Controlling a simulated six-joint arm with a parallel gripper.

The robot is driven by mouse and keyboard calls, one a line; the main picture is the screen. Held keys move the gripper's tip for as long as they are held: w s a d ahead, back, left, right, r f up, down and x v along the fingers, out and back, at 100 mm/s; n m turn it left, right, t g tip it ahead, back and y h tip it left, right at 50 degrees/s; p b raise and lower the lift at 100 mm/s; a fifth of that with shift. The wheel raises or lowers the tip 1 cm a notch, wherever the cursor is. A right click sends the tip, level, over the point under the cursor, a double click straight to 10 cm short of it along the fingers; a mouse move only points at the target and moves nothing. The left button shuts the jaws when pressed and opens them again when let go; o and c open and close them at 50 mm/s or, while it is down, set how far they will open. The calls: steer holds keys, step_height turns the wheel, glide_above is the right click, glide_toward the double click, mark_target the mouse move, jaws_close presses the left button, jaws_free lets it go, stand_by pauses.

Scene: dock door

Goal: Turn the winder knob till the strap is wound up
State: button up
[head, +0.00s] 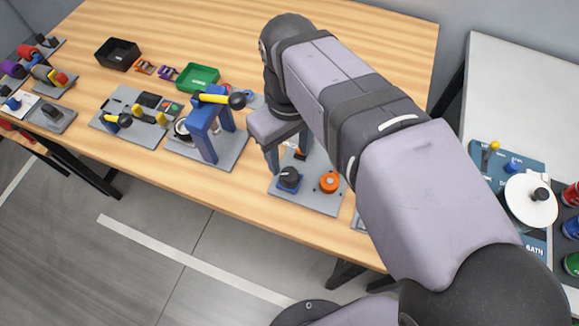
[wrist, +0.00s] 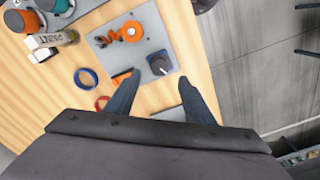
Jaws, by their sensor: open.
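A black winder knob (head: 289,176) with a light pointer line stands on a blue base on a grey plate (head: 312,203). It also shows in the wrist view (wrist: 159,63). In the wrist view, a loose, wavy orange strap (wrist: 108,38) lies next to the drum (wrist: 131,31). My gripper (head: 288,158) is open and empty, pointing down near the knob. In the wrist view, its fingertips (wrist: 160,81) lie either side of the knob's line, apart from it.
A blue-framed stand with a yellow lever (head: 214,98) is left of the plate. A green tray (head: 198,77) and black tray (head: 117,54) lie farther back. Blue and orange rings (wrist: 86,78) lie near the plate. The table's front edge is close to the plate.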

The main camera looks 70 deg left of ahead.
mark_target(290, 174)
steer(key=n, duration=0.2)
steer(key=shift+n, duration=0.3)
steer(key=shift+f+p, duration=0.35)
steer(key=shift+f, duration=3.3)
steer(key=shift+c, duration=0.6)
steer(key=c, duration=0.9)
